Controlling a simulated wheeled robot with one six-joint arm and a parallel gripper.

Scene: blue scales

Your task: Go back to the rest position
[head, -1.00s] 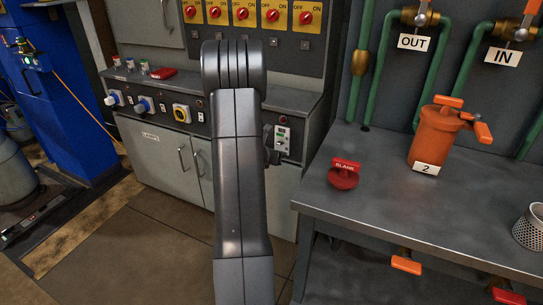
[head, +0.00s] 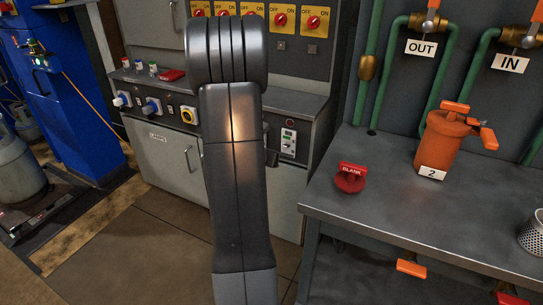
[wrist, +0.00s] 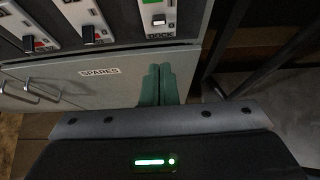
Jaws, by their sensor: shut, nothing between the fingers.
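My gripper (wrist: 158,72) shows in the wrist view as two green fingers pressed together, shut and empty. It points toward the grey cabinet, just below a control panel edge and beside the label "SPARES" (wrist: 100,72). In the head view my arm stands up in the middle and hides most of the gripper.
A grey workbench (head: 430,222) stands at the right with an orange canister (head: 441,145) marked 2, a red "BLANK" piece (head: 350,178) and a perforated metal cup (head: 533,232). The grey cabinet (head: 160,155) with knobs stands behind my arm.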

